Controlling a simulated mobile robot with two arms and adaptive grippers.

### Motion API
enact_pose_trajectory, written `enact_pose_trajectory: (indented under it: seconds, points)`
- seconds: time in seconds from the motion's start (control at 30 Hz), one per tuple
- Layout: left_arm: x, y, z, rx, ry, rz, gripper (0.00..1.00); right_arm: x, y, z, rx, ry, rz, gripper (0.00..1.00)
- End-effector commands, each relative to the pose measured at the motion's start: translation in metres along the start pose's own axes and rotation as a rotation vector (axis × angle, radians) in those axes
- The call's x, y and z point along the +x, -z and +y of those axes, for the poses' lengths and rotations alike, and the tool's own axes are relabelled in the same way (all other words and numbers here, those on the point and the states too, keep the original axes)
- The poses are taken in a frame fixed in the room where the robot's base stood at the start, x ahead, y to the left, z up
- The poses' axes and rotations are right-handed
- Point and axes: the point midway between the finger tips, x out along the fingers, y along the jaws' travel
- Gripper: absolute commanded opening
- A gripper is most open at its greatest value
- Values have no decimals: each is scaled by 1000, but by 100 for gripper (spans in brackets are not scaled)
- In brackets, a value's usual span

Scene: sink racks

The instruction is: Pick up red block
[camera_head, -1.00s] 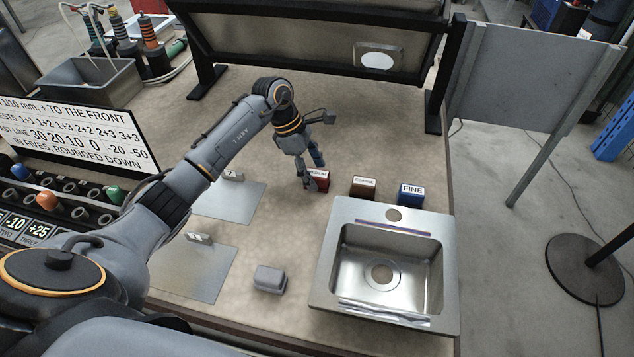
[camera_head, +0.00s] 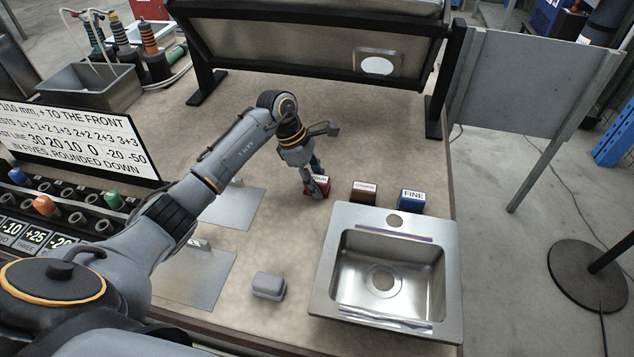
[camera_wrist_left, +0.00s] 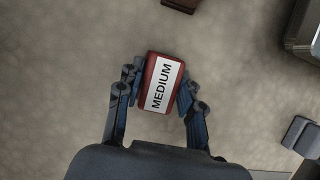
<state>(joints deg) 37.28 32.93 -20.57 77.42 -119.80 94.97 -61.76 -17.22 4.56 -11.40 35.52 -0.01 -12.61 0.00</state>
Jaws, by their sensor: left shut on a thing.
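The red block (camera_head: 317,193) stands behind the sink, at the left end of a row of blocks. In the left wrist view the red block (camera_wrist_left: 161,84) shows a white top label reading MEDIUM. My left gripper (camera_head: 316,182) reaches down over it. In the wrist view my left gripper's fingers (camera_wrist_left: 159,92) are shut on its two sides. Part of the block is hidden by the fingers in the head view. I cannot tell whether it is clear of the table. My right gripper is not in view.
A brown block (camera_head: 363,192) and a blue block labelled FINE (camera_head: 411,200) stand to the right. The metal sink (camera_head: 325,285) is in front of them. A grey block (camera_head: 268,286) lies left of the sink. The tabletop between is bare.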

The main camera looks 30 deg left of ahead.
Motion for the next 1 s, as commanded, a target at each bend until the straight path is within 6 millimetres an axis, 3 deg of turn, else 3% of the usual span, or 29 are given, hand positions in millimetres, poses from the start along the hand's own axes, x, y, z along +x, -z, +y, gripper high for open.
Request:
enact_pose_trajectory:
  seconds: [0.17, 0.3, 0.57, 0.8, 1.0]
  points:
    - [-14, -5, 1, 1, -4, 1, 4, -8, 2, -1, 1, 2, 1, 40]
    - [-35, -14, 1, 2, -4, 1, 4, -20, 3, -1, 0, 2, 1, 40]
    - [-105, 6, -21, -1, -3, 5, 4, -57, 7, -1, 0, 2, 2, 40]
    - [-141, 45, -47, -2, -2, 6, 4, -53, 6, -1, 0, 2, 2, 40]
    - [-160, 62, -59, -1, -1, 2, 4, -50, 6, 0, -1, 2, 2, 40]
